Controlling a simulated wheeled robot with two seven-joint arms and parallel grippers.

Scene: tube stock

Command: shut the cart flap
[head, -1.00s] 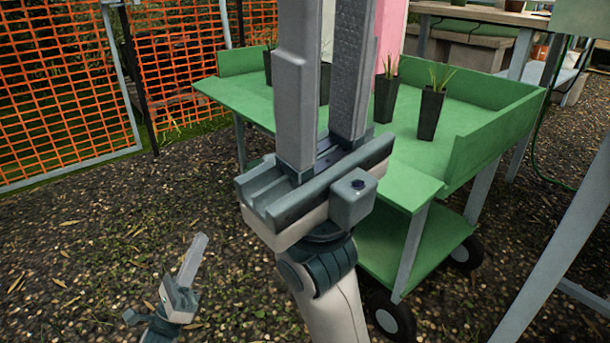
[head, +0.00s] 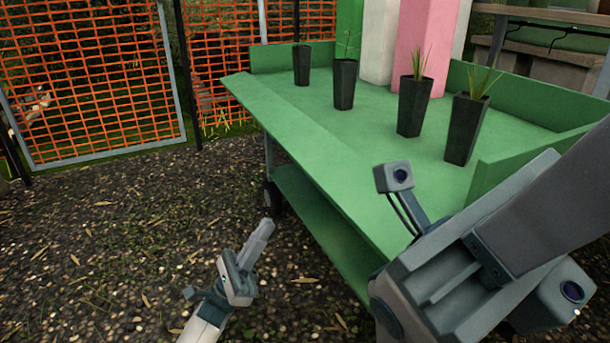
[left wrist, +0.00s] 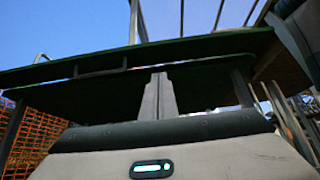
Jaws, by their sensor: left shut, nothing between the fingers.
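The green cart (head: 385,178) stands at centre right, with raised rims at its back and right. Its near-left side has no raised rim; the flap (head: 290,137) there seems to lie outward, about level with the top. My left gripper (head: 258,240) is shut and empty, low beside this side and apart from it in the picture. In the left wrist view its fingers (left wrist: 158,80) point up toward the dark underside of the cart (left wrist: 210,85). My right gripper (head: 575,190) is large and close at the right, its fingertips cut off by the frame.
Several black pots with plants, such as this one (head: 465,128), stand on the cart beside tall pink, white and green blocks (head: 425,45). A lower shelf (head: 320,230) sits beneath. Orange mesh fencing (head: 95,75) stands behind. Gravel at left is open.

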